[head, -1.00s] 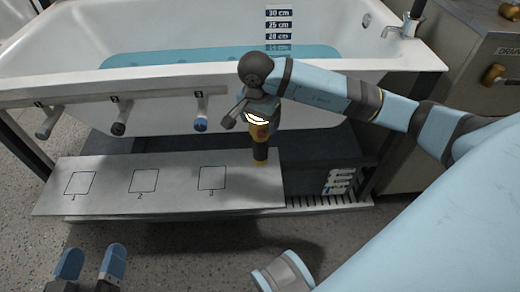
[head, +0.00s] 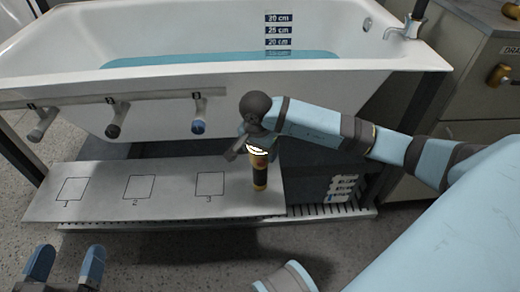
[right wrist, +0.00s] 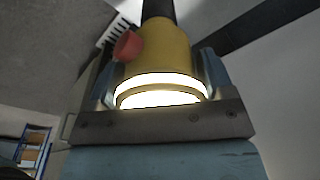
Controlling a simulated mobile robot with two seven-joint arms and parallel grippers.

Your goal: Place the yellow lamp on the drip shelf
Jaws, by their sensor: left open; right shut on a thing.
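The yellow lamp (head: 260,176) has a black band, a red button and a glowing ring. It is upright over the right end of the grey numbered panel; I cannot tell if its base touches. My right gripper (head: 257,143) is shut on it, and the right wrist view shows the lamp (right wrist: 165,55) between the fingers. The slatted drip shelf (head: 330,210) shows along the low front edge, right of the panel. My left gripper (head: 66,264) is open and empty at the lower left, apart from the shelf.
The panel (head: 172,200) has outlined squares 1, 2 and 3, all empty. Several pegs on a rail (head: 160,97) hang above it before the white bathtub (head: 360,68). A small marked block (head: 342,187) is at the shelf's right. A grey cabinet (head: 480,90) stands right.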

